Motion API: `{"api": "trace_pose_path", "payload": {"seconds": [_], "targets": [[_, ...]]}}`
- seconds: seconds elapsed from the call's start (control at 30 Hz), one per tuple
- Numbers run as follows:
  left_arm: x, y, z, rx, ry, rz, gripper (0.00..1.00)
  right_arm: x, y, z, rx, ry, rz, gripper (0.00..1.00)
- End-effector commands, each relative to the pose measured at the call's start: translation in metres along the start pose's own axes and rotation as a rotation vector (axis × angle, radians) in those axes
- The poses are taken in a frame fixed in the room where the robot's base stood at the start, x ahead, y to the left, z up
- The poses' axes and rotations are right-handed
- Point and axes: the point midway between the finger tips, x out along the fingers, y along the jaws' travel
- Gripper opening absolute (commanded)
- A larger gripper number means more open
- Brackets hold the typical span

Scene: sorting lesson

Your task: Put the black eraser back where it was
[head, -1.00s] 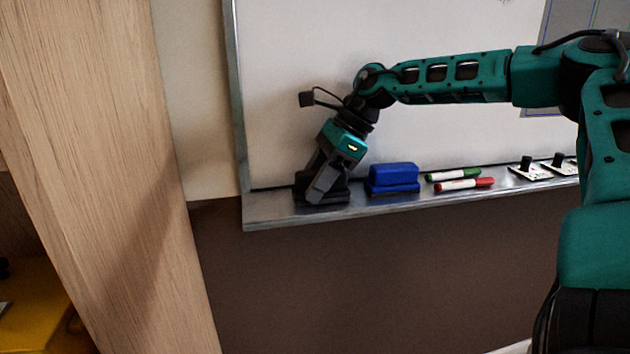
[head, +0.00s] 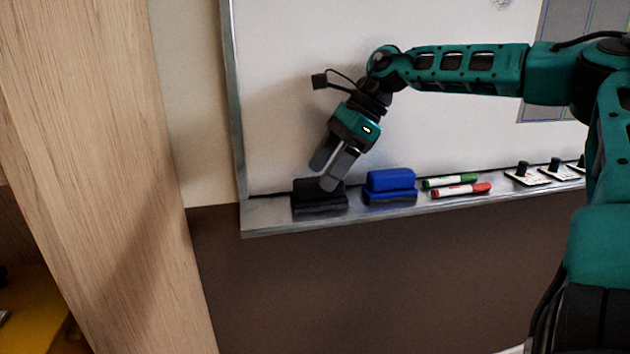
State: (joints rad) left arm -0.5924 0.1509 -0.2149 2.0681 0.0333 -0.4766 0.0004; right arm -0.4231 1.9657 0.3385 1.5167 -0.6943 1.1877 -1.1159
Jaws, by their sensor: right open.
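The black eraser (head: 318,201) rests on the left end of the metal tray (head: 265,221) under the whiteboard. My right gripper (head: 323,177) is open and empty, its fingers pointing down just above the eraser. One fingertip overlaps the eraser's upper right edge in the picture; I cannot tell whether it touches. My left gripper is not in the head view.
A blue eraser (head: 390,187) sits to the right of the black one. Then come a green marker (head: 451,181), a red marker (head: 461,190) and small cards with black knobs (head: 527,174). A wooden panel (head: 100,170) stands at the left.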

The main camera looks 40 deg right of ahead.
Motion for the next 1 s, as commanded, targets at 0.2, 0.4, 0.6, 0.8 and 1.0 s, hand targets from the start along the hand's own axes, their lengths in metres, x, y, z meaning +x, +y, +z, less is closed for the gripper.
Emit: {"api": "trace_pose_path", "payload": {"seconds": [0.2, 0.4, 0.6, 0.8, 1.0], "targets": [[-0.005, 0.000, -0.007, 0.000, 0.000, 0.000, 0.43, -0.048, -0.001, 0.001, 0.001, -0.002, -0.003, 0.72], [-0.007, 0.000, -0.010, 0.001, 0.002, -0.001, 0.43, -0.070, 0.000, 0.000, 0.000, 0.000, -0.001, 0.72], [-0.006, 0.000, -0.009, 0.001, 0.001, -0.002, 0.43, -0.074, 0.000, 0.000, 0.000, 0.000, 0.001, 0.72], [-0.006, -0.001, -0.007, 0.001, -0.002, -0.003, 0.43, -0.074, 0.000, 0.000, 0.000, 0.000, 0.001, 0.72], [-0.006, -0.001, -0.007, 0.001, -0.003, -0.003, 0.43, -0.074, 0.000, 0.000, 0.001, 0.000, 0.001, 0.72]]}}
